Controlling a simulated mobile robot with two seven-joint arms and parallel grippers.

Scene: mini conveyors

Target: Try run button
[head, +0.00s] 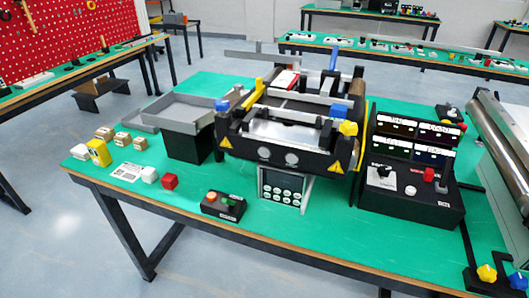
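A small black button box (222,206) stands near the front edge of the green table, left of the keypad panel. It has a red-orange button (211,196) and a green button (227,200) on top. Its labels are too small to read, so I cannot tell which is the run button. A larger black control panel (405,207) to the right carries a lever, a white button (410,190) and a red knob (429,174). The mini conveyor (290,157) stands in the middle. Neither of my grippers is in view.
A grey keypad panel (284,187) sits in front of the conveyor. A grey tray (187,113) on a black block is to its left. A second conveyor (505,150) is at the right edge. The table's front strip is mostly clear.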

